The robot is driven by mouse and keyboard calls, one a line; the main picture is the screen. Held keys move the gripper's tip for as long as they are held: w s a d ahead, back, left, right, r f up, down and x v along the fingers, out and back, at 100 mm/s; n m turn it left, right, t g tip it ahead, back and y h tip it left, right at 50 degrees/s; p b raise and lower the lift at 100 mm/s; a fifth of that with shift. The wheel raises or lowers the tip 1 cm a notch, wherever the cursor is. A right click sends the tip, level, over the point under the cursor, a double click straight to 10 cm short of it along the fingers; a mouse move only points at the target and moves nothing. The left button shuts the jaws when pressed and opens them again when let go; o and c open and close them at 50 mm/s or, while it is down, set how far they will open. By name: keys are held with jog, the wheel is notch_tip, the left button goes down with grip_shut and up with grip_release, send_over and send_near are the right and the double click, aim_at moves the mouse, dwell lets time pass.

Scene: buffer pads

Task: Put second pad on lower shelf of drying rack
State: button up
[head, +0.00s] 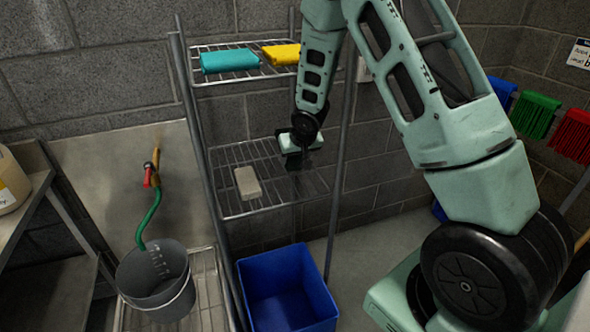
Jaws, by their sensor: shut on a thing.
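The drying rack (194,122) stands against the block wall, with a wire upper shelf and a wire lower shelf (229,207). A beige pad (247,182) lies flat on the left part of the lower shelf. My gripper (297,163) is at the right part of the lower shelf, to the right of the beige pad and apart from it. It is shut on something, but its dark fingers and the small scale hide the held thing. I cannot tell whether that thing touches the shelf.
A teal block (229,61) and a yellow block (282,54) lie on the upper shelf above. A blue bin (287,290) stands below the rack. A grey bucket (157,285) with a green hose stands at lower left. Coloured brushes (535,115) hang at right.

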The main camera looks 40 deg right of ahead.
notch_tip(320, 180, down, 2)
jog(key=shift+a+f+b, duration=0.1)
jog(key=shift+f+b, duration=0.1)
jog(key=shift+b, duration=0.1)
notch_tip(320, 180, down, 4)
jog(key=shift+r, duration=0.25)
jog(key=shift+w+f+p, duration=0.15)
jog(key=shift+f+p, duration=0.2)
jog(key=shift+f, duration=0.15)
jog(key=shift+f, duration=0.1)
jog(key=shift+f, duration=0.15)
jog(key=o, duration=1)
